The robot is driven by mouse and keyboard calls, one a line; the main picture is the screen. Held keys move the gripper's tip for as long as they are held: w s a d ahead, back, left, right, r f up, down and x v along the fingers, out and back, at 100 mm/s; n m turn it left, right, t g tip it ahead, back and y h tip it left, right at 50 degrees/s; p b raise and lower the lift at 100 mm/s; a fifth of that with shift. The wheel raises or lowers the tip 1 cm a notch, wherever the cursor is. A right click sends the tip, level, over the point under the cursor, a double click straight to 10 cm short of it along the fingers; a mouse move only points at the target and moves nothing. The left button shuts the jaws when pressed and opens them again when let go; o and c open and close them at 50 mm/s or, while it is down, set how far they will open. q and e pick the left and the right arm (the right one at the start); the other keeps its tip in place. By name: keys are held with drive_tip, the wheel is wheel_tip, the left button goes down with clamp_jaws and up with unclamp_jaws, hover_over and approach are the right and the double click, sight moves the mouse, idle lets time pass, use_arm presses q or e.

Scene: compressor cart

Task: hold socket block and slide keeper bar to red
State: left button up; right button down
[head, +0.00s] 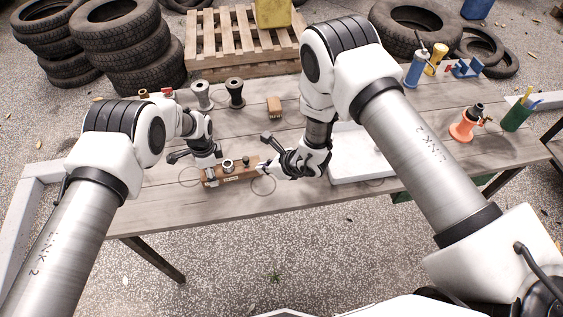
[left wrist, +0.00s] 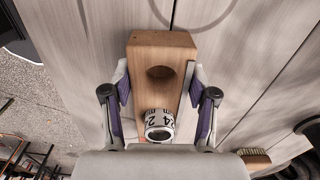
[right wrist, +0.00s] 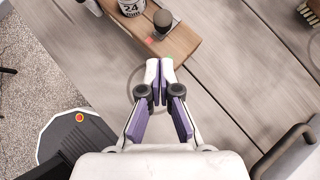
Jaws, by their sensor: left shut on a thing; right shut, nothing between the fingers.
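The wooden socket block (head: 238,176) lies near the front edge of the table. My left gripper (left wrist: 160,88) is shut on it, with one finger along each side. The left wrist view shows a round empty hole in the block and a white cylinder (left wrist: 159,124) with dark digits. In the right wrist view a dark knob (right wrist: 163,22) stands on the block (right wrist: 178,43) with a small red mark beside it. My right gripper (right wrist: 160,68) is shut and empty just off the block's end; it also shows in the head view (head: 265,168). I cannot make out the keeper bar clearly.
A white slab (head: 352,158) lies right of my right gripper. A brush (head: 274,107), two spools (head: 235,92), an orange stand (head: 464,126) and a green cup (head: 516,116) stand farther off. Tyres (head: 130,50) and a pallet (head: 242,40) are behind the table.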

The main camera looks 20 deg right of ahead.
use_arm(q)
drive_tip(key=shift+s+f, duration=0.1)
use_arm(e)
drive_tip(key=v, duration=1)
drive_tip(key=shift+s+d, duration=0.2)
drive_tip(key=shift+d, duration=0.05)
use_arm(q)
drive_tip(key=o, duration=1.4)
drive_tip(key=shift+o, duration=0.2)
drive_tip(key=shift+d, duration=0.1)
use_arm(e)
drive_tip(key=shift+w, duration=0.1)
